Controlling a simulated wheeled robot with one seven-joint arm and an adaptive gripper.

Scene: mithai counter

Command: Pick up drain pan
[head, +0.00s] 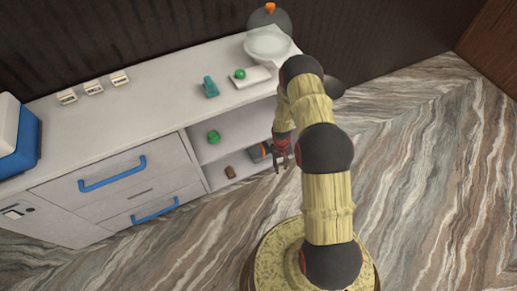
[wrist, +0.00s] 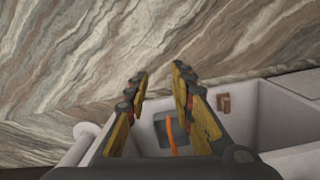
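A dark grey object with an orange stripe (head: 260,152) lies in the lower open shelf of the counter, at its right end. It may be the drain pan, but I cannot tell for sure. In the wrist view the grey object (wrist: 168,128) shows between and beyond my fingers, its sides partly hidden by them. My gripper (head: 281,168) is beside the open shelf in the head view, close to the grey object. In the wrist view my gripper (wrist: 160,75) is open, with nothing between its fingertips.
A brown block (head: 230,172) lies on the same shelf; a green item (head: 213,137) sits on the shelf above. The white counter (head: 150,88) holds a clear bowl (head: 268,42), a teal item (head: 210,88), small labelled blocks and a blue-white box (head: 15,135). Floor at right is clear.

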